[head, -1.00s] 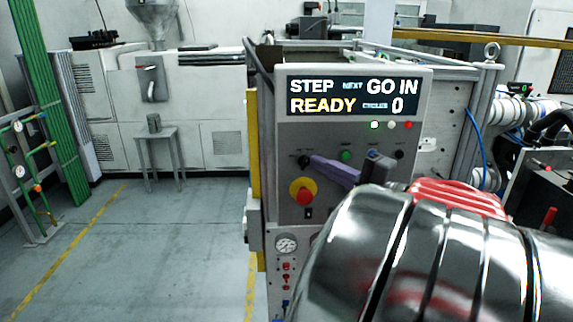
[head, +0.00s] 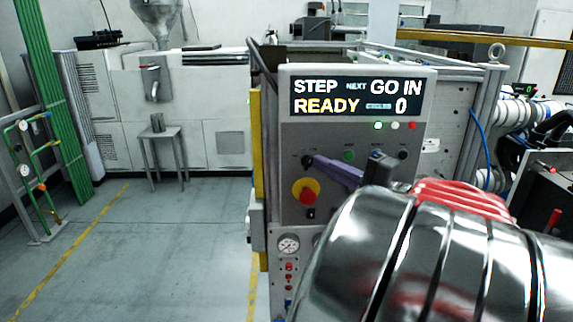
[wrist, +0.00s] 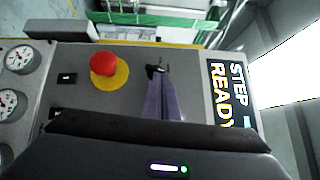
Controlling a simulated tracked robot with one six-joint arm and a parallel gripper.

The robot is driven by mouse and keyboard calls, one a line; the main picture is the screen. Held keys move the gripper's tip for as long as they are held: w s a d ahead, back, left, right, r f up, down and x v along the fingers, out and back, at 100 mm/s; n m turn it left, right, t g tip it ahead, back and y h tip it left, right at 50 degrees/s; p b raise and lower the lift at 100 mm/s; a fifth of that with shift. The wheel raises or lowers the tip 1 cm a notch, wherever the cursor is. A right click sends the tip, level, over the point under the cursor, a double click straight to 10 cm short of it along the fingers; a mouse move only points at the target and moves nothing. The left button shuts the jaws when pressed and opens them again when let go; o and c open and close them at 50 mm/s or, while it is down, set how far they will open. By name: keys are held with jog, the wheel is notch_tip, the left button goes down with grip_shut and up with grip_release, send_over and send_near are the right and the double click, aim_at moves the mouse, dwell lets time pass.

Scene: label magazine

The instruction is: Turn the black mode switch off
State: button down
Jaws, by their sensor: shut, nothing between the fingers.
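The black mode switch (wrist: 157,70) is a small dark knob on the grey control panel, beside the red emergency button (wrist: 104,64) in the wrist view. In the head view the switch (head: 308,160) sits at the panel's left, under the display and above the red button. My gripper (head: 313,162) has purple fingers, shut together with nothing between them. In the wrist view its fingertips (wrist: 159,82) are right at the switch and partly cover it. I cannot tell whether they touch it, nor clearly which way it points.
The display (head: 355,97) reads STEP, NEXT GO IN, READY, CYCLES 0. A green button (head: 349,156) and another black knob (head: 403,155) lie right of the switch. Gauges (head: 288,244) are below.

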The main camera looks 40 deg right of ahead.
jog(key=s+d+f, duration=0.1)
jog(key=s+f, duration=0.1)
jog(key=s, duration=0.4)
jog(key=s+d+f, duration=0.1)
jog(key=s+d, duration=0.1)
jog(key=s, duration=0.4)
jog(key=shift+d+f, duration=0.25)
jog(key=shift+f, duration=0.1)
jog(key=c, duration=2.5)
grip_release()
jog(key=shift+s, duration=0.1)
jog(key=shift+c, duration=0.2)
